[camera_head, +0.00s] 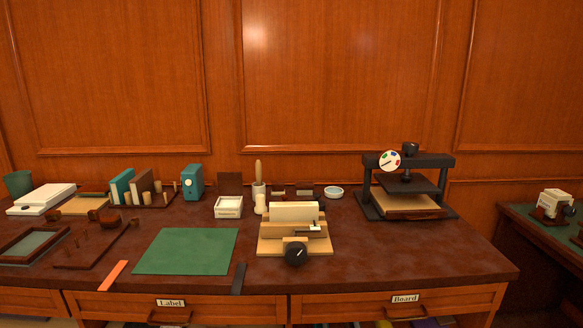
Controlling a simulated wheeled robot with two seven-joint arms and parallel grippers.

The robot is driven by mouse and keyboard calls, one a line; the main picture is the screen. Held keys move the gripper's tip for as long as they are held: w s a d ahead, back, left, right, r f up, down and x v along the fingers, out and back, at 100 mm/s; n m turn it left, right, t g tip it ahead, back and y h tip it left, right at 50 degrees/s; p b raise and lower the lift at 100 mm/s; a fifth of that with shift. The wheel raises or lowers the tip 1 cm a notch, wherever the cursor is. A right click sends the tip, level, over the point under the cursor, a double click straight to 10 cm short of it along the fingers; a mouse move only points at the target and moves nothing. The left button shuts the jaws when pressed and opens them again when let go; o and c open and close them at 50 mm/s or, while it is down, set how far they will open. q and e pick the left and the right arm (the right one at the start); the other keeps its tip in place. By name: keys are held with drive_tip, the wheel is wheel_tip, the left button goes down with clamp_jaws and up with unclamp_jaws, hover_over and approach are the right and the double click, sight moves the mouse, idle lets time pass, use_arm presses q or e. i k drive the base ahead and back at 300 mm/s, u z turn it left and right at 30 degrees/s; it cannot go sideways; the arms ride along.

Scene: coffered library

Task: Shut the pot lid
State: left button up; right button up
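A small white square pot (229,211) stands near the back of the desk, left of centre, with a label on its front. A dark brown square lid (230,183) stands upright at the pot's back edge, so the pot is open at the top. The hinge between them is too small to make out. Neither of my grippers is in view.
The brown desk (400,262) has a green mat (188,251) in front of the pot. A wooden jig with a black knob (296,254) stands to the right, near a cream jar (260,204) and a round dish (333,192). A black press (408,186) is farther right. A teal box (192,182) stands left.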

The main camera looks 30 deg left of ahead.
sight(228, 183)
drive_tip(key=z, duration=1.4)
drive_tip(key=k, duration=1.05)
drive_tip(key=u, duration=1.55)
drive_tip(key=i, duration=0.3)
drive_tip(key=z, duration=0.05)
